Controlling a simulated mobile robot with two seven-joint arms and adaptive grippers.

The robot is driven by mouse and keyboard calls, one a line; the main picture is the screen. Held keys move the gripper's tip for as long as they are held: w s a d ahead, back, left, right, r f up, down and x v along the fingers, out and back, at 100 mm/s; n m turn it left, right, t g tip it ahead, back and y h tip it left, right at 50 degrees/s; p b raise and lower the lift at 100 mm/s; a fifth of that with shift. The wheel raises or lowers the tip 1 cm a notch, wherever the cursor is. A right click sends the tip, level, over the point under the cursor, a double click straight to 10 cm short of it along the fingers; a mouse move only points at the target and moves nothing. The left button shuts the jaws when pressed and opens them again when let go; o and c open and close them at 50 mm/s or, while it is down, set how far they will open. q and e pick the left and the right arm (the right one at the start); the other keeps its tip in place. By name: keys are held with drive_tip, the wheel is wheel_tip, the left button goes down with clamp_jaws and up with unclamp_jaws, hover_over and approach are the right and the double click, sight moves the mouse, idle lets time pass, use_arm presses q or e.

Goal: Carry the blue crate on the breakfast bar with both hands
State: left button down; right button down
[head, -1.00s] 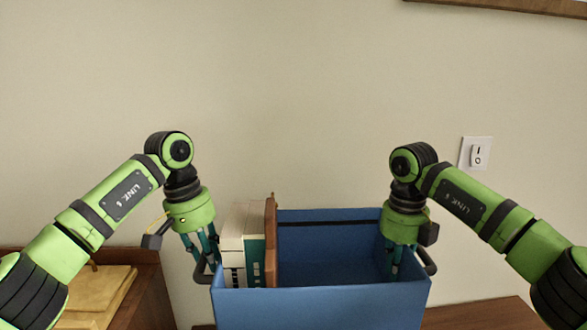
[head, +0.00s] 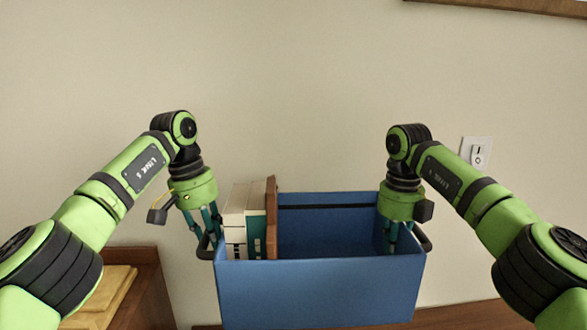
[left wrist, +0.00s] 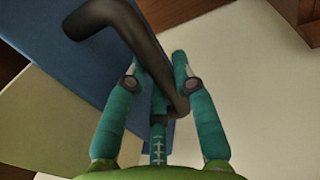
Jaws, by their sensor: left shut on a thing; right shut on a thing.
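The blue crate (head: 318,295) is in the middle of the head view, level, with its front wall facing me. My left gripper (head: 207,238) is shut on the dark handle at the crate's left side. The left wrist view shows its teal fingers (left wrist: 160,100) around that handle (left wrist: 150,65), with the blue wall beside it. My right gripper (head: 390,240) is shut at the crate's right side, by the dark handle (head: 426,242); its fingertips are partly hidden behind the front wall. The crate appears raised above the brown wooden surface (head: 460,316).
Pale books (head: 245,215) and a brown board (head: 271,218) stand at the crate's left end. A wooden box or shelf with a yellow item (head: 105,290) is at lower left. A plain wall with a light switch (head: 477,152) is behind.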

use_arm(q)
drive_tip(key=shift+w+d+r, duration=0.1)
drive_tip(key=shift+d+r, duration=0.05)
drive_tip(key=shift+r, duration=0.4)
use_arm(e)
drive_tip(key=shift+w+a+r, duration=0.1)
drive_tip(key=shift+a+r, duration=0.05)
drive_tip(key=shift+r, duration=0.3)
